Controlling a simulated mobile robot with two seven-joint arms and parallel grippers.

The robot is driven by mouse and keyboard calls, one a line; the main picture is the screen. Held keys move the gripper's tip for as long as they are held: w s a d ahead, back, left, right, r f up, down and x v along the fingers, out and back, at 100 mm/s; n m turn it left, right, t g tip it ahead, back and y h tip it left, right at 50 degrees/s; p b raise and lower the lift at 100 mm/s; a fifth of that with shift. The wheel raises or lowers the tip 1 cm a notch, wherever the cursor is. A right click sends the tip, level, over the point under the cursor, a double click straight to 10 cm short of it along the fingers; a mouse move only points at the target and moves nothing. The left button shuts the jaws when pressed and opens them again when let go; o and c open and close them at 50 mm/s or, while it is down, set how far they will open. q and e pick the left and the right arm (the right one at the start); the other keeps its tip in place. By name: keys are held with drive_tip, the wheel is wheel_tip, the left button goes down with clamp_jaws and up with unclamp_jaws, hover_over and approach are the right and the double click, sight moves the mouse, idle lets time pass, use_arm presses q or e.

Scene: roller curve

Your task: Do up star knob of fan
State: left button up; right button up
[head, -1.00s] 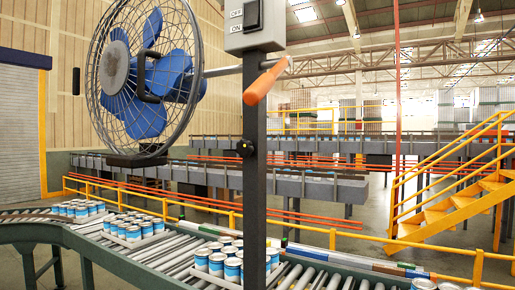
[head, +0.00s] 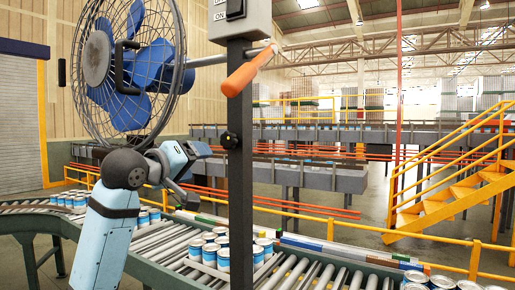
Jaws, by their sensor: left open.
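The blue fan (head: 150,70) in its wire cage hangs on a grey rod left of a dark upright post (head: 241,180). A small black star knob (head: 230,140) sits on the post, below the orange-handled lever (head: 247,72). My left gripper (head: 203,176) is open and empty, left of the post and slightly below the knob, with a visible gap between them. How tight the knob is cannot be told. My right gripper is not in view.
A roller conveyor (head: 180,250) curves below, carrying several trays of blue-and-white cans (head: 222,250). A switch box (head: 240,18) tops the post. Yellow rails and stairs (head: 455,195) stand behind on the right.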

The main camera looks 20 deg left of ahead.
sight(226, 139)
use_arm(q)
wheel_tip(226, 139, up, 4)
drive_tip(key=w+p, duration=0.1)
drive_tip(key=w, duration=0.3)
drive_tip(key=w+d+p, duration=0.1)
drive_tip(key=w, duration=0.2)
drive_tip(key=w+d+p, duration=0.1)
drive_tip(key=w+p, duration=0.1)
drive_tip(key=w, duration=0.2)
drive_tip(key=shift+w+d+r, duration=0.15)
drive_tip(key=shift+w+r, duration=0.05)
drive_tip(key=shift+w, duration=0.15)
drive_tip(key=shift+w+d+f, duration=0.1)
drive_tip(key=shift+w, duration=0.35)
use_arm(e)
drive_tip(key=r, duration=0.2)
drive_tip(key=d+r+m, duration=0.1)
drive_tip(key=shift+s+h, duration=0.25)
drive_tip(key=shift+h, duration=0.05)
use_arm(q)
drive_tip(key=c, duration=0.9)
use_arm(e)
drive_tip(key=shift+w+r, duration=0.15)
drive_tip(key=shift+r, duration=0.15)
